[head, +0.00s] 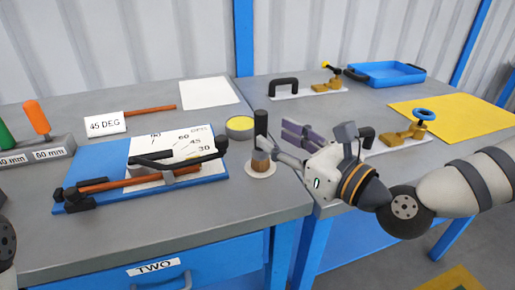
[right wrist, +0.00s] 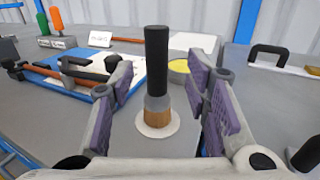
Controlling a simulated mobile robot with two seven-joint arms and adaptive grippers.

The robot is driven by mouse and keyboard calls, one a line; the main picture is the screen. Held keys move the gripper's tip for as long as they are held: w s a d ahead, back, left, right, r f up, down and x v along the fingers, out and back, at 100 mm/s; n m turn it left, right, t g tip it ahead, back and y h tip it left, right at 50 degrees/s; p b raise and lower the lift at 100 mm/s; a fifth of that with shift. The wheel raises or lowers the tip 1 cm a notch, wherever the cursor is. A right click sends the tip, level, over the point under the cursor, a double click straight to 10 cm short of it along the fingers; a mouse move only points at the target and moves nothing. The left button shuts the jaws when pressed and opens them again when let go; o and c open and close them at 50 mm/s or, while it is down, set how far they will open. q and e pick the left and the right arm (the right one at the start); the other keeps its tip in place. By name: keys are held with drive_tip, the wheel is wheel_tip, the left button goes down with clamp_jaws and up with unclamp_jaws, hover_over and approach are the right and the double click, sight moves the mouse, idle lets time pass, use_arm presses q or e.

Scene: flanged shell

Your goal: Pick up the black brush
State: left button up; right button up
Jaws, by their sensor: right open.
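The black brush (head: 261,128) stands upright near the right edge of the left table, with a black handle, a grey collar and a tan lower end on a white round disc (head: 260,168). In the right wrist view, the brush (right wrist: 157,62) stands upright between the two fingers. My right gripper (head: 284,144) is open, with its purple-padded fingers reaching in from the right around the brush. In the right wrist view, gaps show between the brush and both fingers. My left gripper is not in view.
A blue board (head: 103,157) with a clamp and wooden bar lies left of the brush. A round tin with yellow contents (head: 240,125) stands close behind it. The right table holds a black handle (head: 284,85), toggle clamps, a blue tray (head: 385,74) and a yellow sheet (head: 455,118).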

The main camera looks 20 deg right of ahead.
sight(265, 129)
drive_tip(key=x, duration=0.5)
drive_tip(key=shift+a+r, duration=0.1)
drive_tip(key=shift+a, duration=0.15)
clamp_jaws()
